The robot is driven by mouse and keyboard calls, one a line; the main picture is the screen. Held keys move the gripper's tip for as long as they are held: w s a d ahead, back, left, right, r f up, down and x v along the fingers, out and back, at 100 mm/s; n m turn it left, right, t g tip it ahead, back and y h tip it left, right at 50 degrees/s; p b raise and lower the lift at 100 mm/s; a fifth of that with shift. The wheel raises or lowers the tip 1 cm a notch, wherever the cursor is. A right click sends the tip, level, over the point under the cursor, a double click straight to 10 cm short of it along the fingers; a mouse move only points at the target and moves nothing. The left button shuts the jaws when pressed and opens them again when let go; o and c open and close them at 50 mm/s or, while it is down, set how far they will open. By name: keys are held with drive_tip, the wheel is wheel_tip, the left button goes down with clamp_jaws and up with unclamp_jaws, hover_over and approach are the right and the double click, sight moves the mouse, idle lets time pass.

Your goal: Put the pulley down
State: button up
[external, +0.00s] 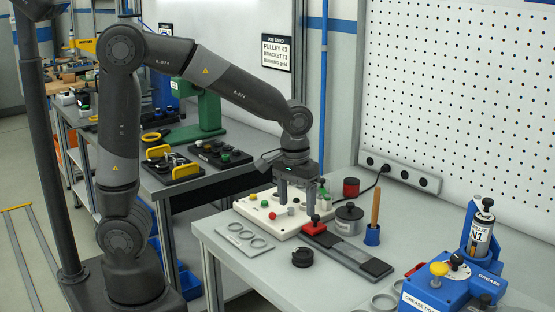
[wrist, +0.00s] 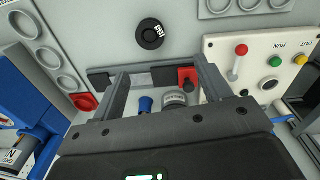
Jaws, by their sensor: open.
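A black round piece with a small white label, which looks like the pulley (external: 302,257), lies flat on the grey bench near its front edge. It also shows at the top of the wrist view (wrist: 150,33); its label is too small to read surely. My gripper (external: 297,209) is open, its fingers pointing down beside the white control box and near the red end of the dark rail. In the wrist view my gripper (wrist: 163,68) has nothing between its fingers, and the black piece lies beyond the fingertips, apart from them.
The white control box (external: 252,211) with coloured buttons and a red-knobbed lever stands close to my gripper. The dark rail (external: 350,254) with a red block, a grey lidded pot (external: 349,219) and a blue cup (external: 372,236) are nearby. A blue grease station (external: 440,290) stands at right.

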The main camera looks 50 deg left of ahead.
drive_tip(key=s+a+r+t, duration=0.1)
drive_tip(key=s+a+r, duration=0.1)
drive_tip(key=s+a, duration=0.2)
drive_tip(key=s+a+r+m+t, duration=0.1)
drive_tip(key=s+a+r+t, duration=0.1)
drive_tip(key=s+a, duration=0.3)
drive_tip(key=s+a+r+t, duration=0.2)
drive_tip(key=s+a+r, duration=0.2)
drive_tip(key=a, duration=0.5)
drive_tip(key=shift+s+a+r, duration=0.15)
drive_tip(key=shift+a+r, duration=0.1)
drive_tip(key=shift+a, duration=0.05)
drive_tip(key=shift+c, duration=0.4)
drive_tip(key=shift+c, duration=1.1)
